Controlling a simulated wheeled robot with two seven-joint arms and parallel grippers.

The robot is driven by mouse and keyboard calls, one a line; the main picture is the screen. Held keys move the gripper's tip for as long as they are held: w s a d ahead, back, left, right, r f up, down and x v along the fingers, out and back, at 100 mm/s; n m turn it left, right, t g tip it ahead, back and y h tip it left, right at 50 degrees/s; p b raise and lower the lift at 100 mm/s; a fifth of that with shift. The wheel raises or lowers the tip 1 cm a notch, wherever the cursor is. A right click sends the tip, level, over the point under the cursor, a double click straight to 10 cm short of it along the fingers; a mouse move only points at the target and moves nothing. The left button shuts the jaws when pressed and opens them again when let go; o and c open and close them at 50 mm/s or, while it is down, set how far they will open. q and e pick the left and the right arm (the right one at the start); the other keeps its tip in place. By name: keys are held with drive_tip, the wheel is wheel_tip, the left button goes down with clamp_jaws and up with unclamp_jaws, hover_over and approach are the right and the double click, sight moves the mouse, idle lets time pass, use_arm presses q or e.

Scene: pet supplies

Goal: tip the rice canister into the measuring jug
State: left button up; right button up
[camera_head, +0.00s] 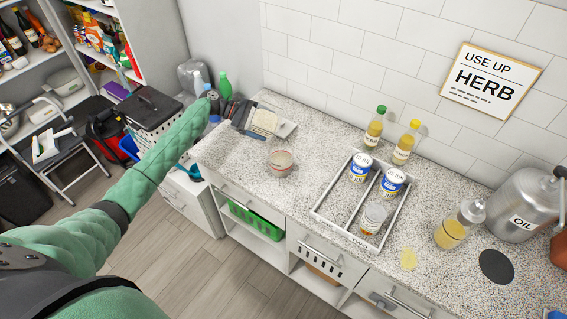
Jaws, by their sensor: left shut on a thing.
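My left arm reaches in from the left, and my left gripper (242,115) is over the counter's left end. It appears shut on a pale, cream-coloured item that I take for the rice canister (264,122); it is small in view and partly hidden by the gripper. Something pale shows inside the jug, but I cannot tell how much. My right gripper is out of view.
A white divided tray (322,207) holds two blue-and-white tins (360,168) and a jar (373,217). Oil bottles (375,128) stand behind it. A glass bottle (453,232) and a metal OIL can (522,207) are at the right. Bare counter lies between jug and tray.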

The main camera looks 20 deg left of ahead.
use_arm(q)
drive_tip(key=shift+r, duration=0.1)
idle(0.4)
wheel_tip(320, 180, up, 4)
drive_tip(key=n+g+h, duration=0.1)
drive_tip(key=n+h, duration=0.2)
drive_tip(key=h, duration=0.1)
drive_tip(key=shift+n, duration=0.4)
